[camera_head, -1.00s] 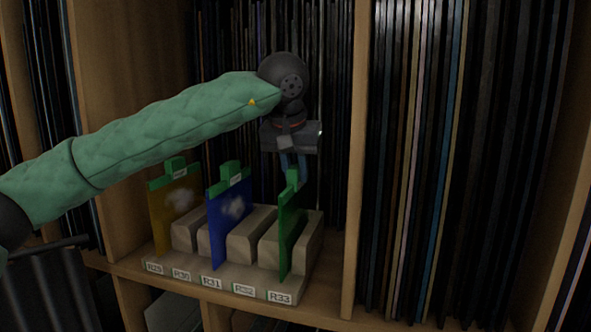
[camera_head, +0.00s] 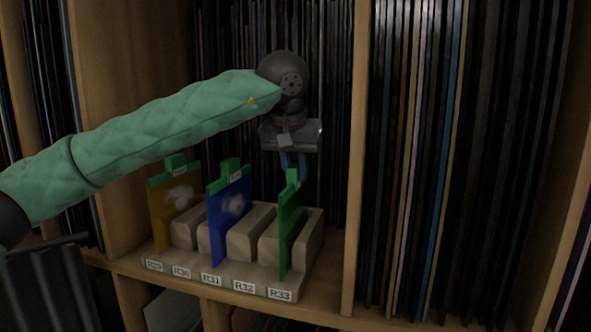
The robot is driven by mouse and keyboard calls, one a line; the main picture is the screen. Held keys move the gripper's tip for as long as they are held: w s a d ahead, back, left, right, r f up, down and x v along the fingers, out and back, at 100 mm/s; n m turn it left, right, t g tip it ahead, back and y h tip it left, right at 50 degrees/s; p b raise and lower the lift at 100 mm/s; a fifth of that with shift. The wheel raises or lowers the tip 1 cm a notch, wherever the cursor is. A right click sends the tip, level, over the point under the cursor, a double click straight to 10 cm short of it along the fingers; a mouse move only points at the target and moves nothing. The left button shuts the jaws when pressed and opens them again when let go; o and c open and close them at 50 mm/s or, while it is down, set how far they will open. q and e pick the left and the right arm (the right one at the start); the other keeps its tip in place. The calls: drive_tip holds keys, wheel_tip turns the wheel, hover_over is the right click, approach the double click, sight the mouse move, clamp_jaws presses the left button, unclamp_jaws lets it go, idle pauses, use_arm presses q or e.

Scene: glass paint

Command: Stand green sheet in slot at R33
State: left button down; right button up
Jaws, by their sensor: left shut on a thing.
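The green sheet (camera_head: 287,238) stands upright at the right end of the slotted block, at the slot above the R33 label (camera_head: 280,295). Its lower edge reaches down to the block's front, just above that label; how deep it sits in the slot I cannot tell. My left gripper (camera_head: 293,172) is above it, pointing down, with its fingers shut on the green tab at the sheet's top. The wooden slotted block (camera_head: 243,286) carries labels R29 to R33 along its front. My right gripper is not in view.
A yellow sheet (camera_head: 176,212) stands at R29 and a blue sheet (camera_head: 231,222) at R31, both with green top clips. A wooden divider (camera_head: 356,190) rises right of the block. Tall dark sheets (camera_head: 430,160) fill the neighbouring compartments closely.

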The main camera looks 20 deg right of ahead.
use_arm(q)
drive_tip(key=shift+f, duration=0.1)
drive_tip(key=c, duration=0.6)
unclamp_jaws()
drive_tip(key=shift+c, duration=0.2)
drive_tip(key=shift+r+p, duration=1.3)
drive_tip(key=shift+r, duration=2.2)
